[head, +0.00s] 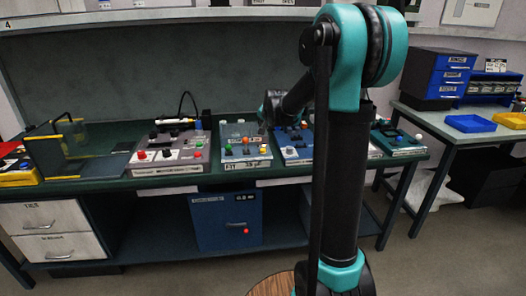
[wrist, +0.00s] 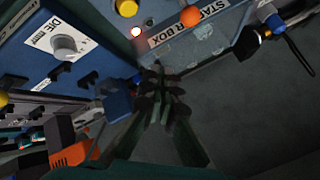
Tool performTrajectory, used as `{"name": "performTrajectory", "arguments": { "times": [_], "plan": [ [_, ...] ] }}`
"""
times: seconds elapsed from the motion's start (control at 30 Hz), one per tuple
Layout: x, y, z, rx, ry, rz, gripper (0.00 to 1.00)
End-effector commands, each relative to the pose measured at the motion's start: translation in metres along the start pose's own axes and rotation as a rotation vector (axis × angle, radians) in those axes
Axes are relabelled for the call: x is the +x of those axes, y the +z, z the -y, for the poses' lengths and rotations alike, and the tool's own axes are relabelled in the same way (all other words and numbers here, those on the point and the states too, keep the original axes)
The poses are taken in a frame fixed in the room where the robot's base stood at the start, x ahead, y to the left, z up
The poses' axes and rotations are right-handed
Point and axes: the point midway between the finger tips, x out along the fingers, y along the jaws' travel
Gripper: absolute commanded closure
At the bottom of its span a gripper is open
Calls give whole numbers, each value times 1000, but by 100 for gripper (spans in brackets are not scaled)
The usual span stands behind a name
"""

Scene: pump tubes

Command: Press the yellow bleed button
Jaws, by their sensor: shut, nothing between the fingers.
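A yellow round button (wrist: 127,8) shows at the top of the wrist view, on a pale blue-grey panel (wrist: 215,42) with a white label. An orange knob (wrist: 190,16) sits on the same panel to its right. I cannot read the word "bleed" on either. In the head view my arm hides part of the bench.
A blue panel (wrist: 40,38) with a grey knob (wrist: 66,46) lies left of the gripper in the wrist view. Further panels (head: 170,150) line the green bench (head: 100,186). A black wand (head: 187,100) rises behind them. The floor in front is clear.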

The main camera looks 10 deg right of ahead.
Motion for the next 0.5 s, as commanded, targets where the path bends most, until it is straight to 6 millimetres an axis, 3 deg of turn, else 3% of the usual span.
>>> {"name": "performTrajectory", "arguments": {
  "times": [0.5],
  "plan": [
    [45, 32, -32, 0, 0, 0, 100]
  ]
}}
